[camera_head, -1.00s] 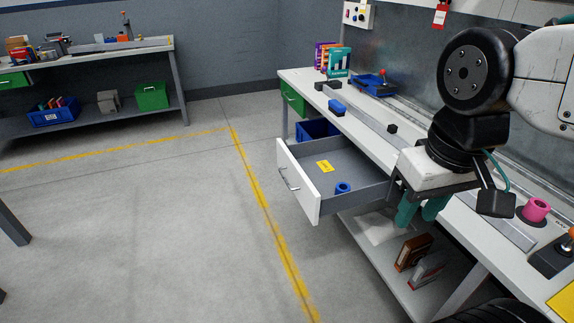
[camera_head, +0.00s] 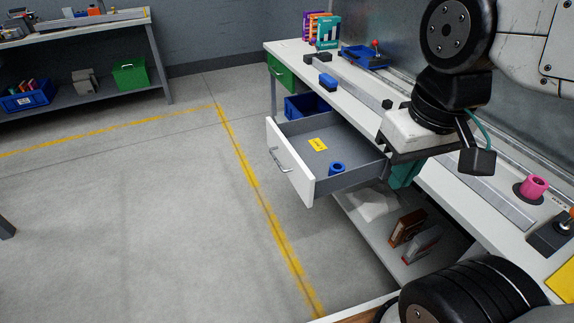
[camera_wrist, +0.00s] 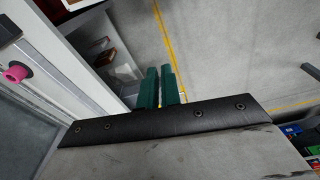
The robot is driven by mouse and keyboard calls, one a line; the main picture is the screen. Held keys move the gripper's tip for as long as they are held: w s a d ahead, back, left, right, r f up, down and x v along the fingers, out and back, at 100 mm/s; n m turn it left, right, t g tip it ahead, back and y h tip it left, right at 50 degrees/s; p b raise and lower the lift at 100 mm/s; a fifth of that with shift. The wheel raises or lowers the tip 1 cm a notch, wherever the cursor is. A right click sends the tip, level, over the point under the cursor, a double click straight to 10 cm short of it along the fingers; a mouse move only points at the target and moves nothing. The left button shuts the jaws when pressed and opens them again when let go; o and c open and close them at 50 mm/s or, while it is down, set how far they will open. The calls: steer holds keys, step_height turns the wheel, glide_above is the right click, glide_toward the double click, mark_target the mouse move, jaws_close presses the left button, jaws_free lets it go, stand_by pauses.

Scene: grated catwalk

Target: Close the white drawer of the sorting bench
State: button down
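The white drawer (camera_head: 289,163) of the sorting bench (camera_head: 462,203) stands pulled out in the head view. Its front has a metal bar handle (camera_head: 280,159) and faces left.
A lower shelf holds boxes (camera_head: 407,228). A blue bin (camera_head: 305,106) sits behind the drawer. The floor left of the drawer, with yellow lines, is clear.

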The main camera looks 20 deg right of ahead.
steer(key=w+a+f+n+g+h, duration=0.1)
steer(key=w+a+f+n+h, duration=0.3)
steer(key=w+f, duration=0.7)
steer(key=w+a+f+n+h, duration=0.2)
steer(key=w+a+f+n, duration=0.45)
steer(key=w+f, duration=0.4)
steer(key=w+a+f+n+g+h, duration=0.1)
steer(key=w+a+f+n+h, duration=0.4)
steer(key=w+f, duration=0.6)
steer(key=n+t+y, duration=0.2)
steer(key=n, duration=0.2)
glide_toward(299, 180)
steer(key=x, duration=0.6)
steer(key=shift+w+a+f, duration=0.1)
steer(key=shift+a+f, duration=0.25)
steer(key=shift+a, duration=0.05)
steer(key=shift+d, duration=0.3)
